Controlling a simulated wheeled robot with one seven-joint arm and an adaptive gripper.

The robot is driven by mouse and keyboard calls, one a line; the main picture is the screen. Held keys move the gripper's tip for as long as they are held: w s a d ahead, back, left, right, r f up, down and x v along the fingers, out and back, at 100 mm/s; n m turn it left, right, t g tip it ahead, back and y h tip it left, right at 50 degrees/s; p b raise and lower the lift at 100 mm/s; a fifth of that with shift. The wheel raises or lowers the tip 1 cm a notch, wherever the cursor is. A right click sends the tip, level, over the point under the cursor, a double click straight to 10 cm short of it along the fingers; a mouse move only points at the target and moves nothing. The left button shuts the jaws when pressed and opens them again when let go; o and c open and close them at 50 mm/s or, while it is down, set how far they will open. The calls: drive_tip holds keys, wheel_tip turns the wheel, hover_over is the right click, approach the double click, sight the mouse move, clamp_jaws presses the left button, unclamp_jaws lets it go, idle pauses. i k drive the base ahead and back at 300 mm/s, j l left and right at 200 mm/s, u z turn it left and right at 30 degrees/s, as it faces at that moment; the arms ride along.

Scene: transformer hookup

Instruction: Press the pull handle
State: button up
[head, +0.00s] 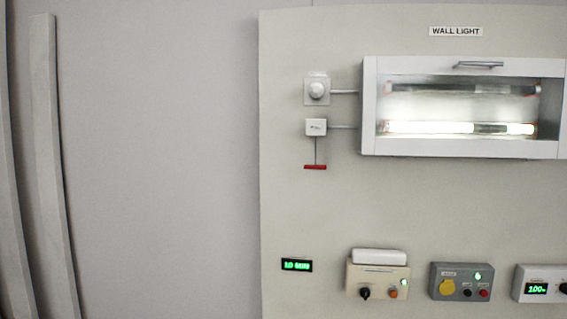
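The pull handle (315,167) is a small red bar in the head view, left of the wall light. It hangs level on a thin cord below a small white switch box (316,127) on the pale panel. Nothing touches the handle. My gripper does not show in the head view, so its place and state are hidden.
The wall light case (370,110) has a glass front, a lit lower tube and a dim upper tube. A round white knob (316,90) sits above the switch box. Control boxes (461,281) line the panel's lower part.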

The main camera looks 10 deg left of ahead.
sight(306, 167)
drive_tip(key=i+j, duration=0.25)
drive_tip(key=j, duration=0.15)
drive_tip(key=i+j, duration=0.55)
drive_tip(key=j, duration=0.25)
